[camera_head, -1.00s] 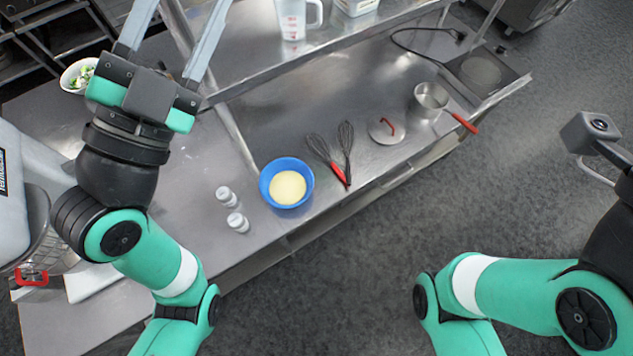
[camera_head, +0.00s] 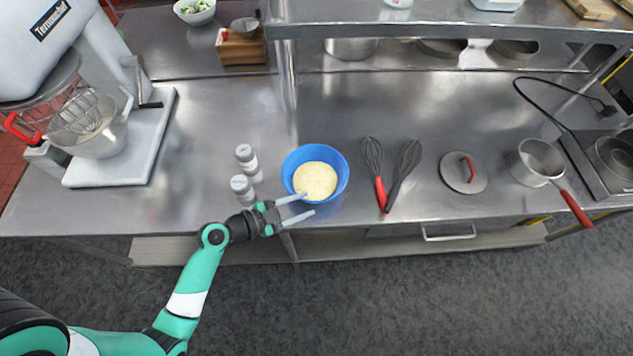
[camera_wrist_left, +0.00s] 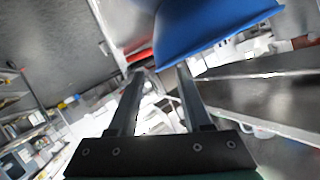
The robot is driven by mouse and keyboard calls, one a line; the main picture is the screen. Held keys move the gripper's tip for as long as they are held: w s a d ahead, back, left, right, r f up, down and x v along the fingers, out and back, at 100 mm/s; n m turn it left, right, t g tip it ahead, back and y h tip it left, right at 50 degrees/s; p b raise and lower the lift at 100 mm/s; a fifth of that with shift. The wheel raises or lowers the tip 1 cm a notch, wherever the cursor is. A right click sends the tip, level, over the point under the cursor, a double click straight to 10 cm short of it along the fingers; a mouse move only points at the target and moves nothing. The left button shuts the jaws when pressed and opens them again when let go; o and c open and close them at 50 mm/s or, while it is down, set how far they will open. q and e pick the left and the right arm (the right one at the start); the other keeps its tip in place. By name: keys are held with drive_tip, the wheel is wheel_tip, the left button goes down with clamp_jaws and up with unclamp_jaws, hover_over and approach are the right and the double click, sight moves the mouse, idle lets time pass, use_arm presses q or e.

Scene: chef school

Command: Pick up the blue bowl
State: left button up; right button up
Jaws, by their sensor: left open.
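The blue bowl (camera_head: 340,186) stands upright on the steel counter and holds a pale yellow mixture (camera_head: 315,180). My left gripper (camera_head: 308,205) is open at the bowl's near left side, its two fingers pointing right. In the left wrist view the bowl's blue outside (camera_wrist_left: 205,28) fills the top, above and beyond the finger tips (camera_wrist_left: 160,72). The space between the fingers looks empty. I cannot tell whether a finger touches the bowl. My right gripper is out of view.
Two white-capped shakers (camera_head: 247,160) stand left of the bowl. Two whisks (camera_head: 374,168), a lid (camera_head: 463,175) and a saucepan (camera_head: 537,160) lie to its right. A stand mixer (camera_head: 110,150) is at the left. A shelf (camera_head: 440,32) runs above the counter's back.

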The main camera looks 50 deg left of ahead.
use_arm(q)
drive_tip(key=x, duration=0.3)
drive_tip(key=shift+w+d, duration=0.1)
drive_tip(key=shift+w, duration=0.25)
drive_tip(key=shift+x, duration=2.65)
drive_tip(key=shift+f, duration=0.2)
clamp_jaws()
drive_tip(key=shift+s+f, duration=0.1)
